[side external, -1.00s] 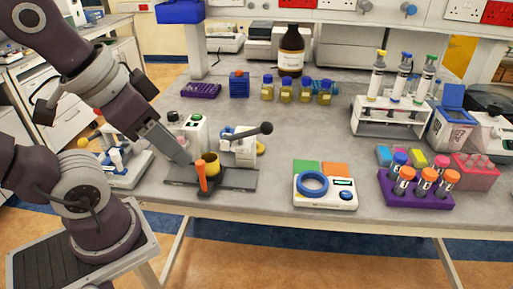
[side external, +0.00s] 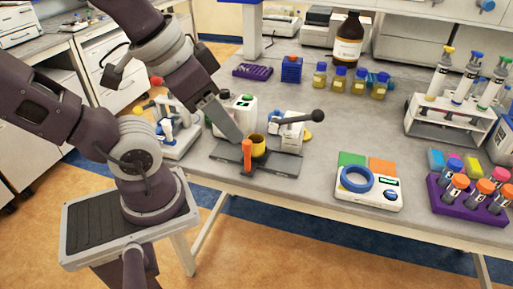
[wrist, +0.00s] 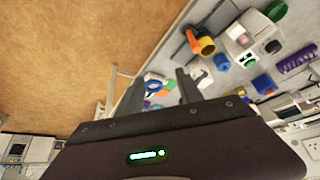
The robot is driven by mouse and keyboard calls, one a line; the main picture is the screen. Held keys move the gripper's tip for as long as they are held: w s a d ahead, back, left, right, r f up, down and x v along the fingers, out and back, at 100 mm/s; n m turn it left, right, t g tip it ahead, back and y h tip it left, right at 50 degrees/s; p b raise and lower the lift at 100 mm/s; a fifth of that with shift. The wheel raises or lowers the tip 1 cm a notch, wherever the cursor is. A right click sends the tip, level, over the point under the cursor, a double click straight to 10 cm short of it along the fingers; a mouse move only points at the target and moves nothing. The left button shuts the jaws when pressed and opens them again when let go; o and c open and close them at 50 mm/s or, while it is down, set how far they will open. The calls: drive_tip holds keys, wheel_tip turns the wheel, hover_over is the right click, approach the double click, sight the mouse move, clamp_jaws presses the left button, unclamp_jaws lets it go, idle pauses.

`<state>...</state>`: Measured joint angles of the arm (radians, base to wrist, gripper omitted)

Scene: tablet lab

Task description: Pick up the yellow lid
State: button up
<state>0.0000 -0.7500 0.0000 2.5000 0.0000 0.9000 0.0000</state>
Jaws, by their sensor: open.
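A flat yellow piece (side external: 307,136), possibly the lid, lies behind the lever press (side external: 291,130) and is partly hidden by it. A round yellow cup-like part (side external: 258,146) stands on the grey press base beside an upright orange peg (side external: 247,154); it also shows in the wrist view (wrist: 207,46). I cannot tell for certain which is the lid. My gripper (side external: 237,136) is just left of the yellow cup-like part, pointing down and right. In the wrist view my gripper (wrist: 160,88) has its two fingers apart with nothing held between them.
A white bottle (side external: 243,108) stands close behind my gripper. A white device with a blue ring (side external: 357,179) is to the right. A purple rack with capped tubes (side external: 462,204) is further right. Several yellow jars with blue caps (side external: 339,79) stand behind.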

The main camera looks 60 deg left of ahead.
drive_tip(key=shift+c, duration=0.2)
drive_tip(key=w+a+r+m+g, duration=0.2)
drive_tip(key=w+r+m, duration=0.3)
drive_tip(key=w+r, duration=0.5)
drive_tip(key=w+a+m+g, duration=0.1)
drive_tip(key=w+a+m, duration=0.45)
drive_tip(key=w, duration=0.25)
drive_tip(key=w+a+m+g, duration=0.2)
drive_tip(key=w+a+m, duration=0.3)
drive_tip(key=w, duration=0.4)
drive_tip(key=w+a+f+m, duration=0.4)
drive_tip(key=f+m, duration=0.1)
drive_tip(key=shift+g, duration=0.3)
drive_tip(key=f, duration=1.7)
drive_tip(key=s+f, duration=0.1)
drive_tip(key=f, duration=0.8)
drive_tip(key=shift+f, duration=0.25)
drive_tip(key=shift+c, duration=0.3)
